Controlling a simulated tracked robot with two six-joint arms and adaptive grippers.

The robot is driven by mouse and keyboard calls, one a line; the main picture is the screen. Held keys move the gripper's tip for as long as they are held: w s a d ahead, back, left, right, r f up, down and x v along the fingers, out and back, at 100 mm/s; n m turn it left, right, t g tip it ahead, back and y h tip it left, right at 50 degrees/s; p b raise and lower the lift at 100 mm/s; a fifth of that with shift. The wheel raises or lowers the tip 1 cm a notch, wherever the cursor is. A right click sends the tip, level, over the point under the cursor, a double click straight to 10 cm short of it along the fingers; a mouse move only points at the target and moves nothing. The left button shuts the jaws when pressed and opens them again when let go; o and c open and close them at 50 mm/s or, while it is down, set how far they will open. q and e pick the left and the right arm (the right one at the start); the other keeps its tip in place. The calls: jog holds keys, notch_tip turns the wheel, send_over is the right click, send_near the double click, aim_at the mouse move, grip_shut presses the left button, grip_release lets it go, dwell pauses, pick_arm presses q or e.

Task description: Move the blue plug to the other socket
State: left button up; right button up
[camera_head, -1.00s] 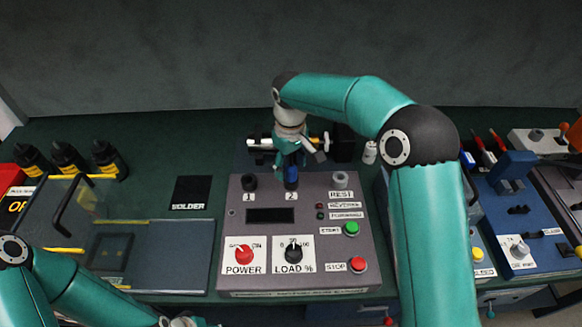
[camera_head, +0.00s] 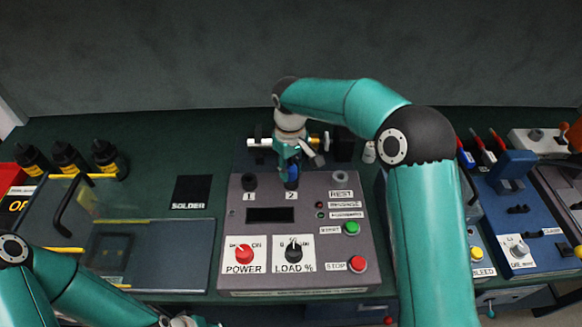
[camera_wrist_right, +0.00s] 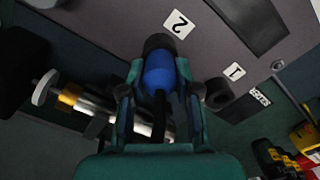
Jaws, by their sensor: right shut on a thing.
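The blue plug (camera_head: 292,174) sits at socket 2 on the grey control panel (camera_head: 232,215); in the wrist view the plug (camera_wrist_right: 160,72) meets a dark socket ring (camera_wrist_right: 158,42) beside the "2" label. My right gripper (camera_head: 289,167) comes down from above and behind. It is shut on the plug, with one finger on each side in the wrist view (camera_wrist_right: 158,88). A dark cable runs from the plug back between the fingers. Socket 1 (camera_head: 249,182) is empty, left of socket 2. My left gripper (camera_head: 185,322) is cut off at the bottom edge and its fingers are unclear.
An empty grey REST socket (camera_head: 339,178) is at the panel's right. A horizontal metal shaft (camera_head: 262,143) lies behind the panel, close to my right gripper. A red POWER knob (camera_head: 243,254) and a black LOAD knob (camera_head: 294,251) are in front. Black bottles (camera_head: 68,158) stand left.

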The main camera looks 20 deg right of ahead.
aim_at(291, 165)
grip_shut()
jog(key=shift+r+p, duration=0.55)
jog(key=shift+r, duration=0.15)
dwell(0.5)
jog(key=shift+r+p, duration=1.65)
jog(key=shift+r, duration=0.45)
jog(key=shift+f, duration=0.1)
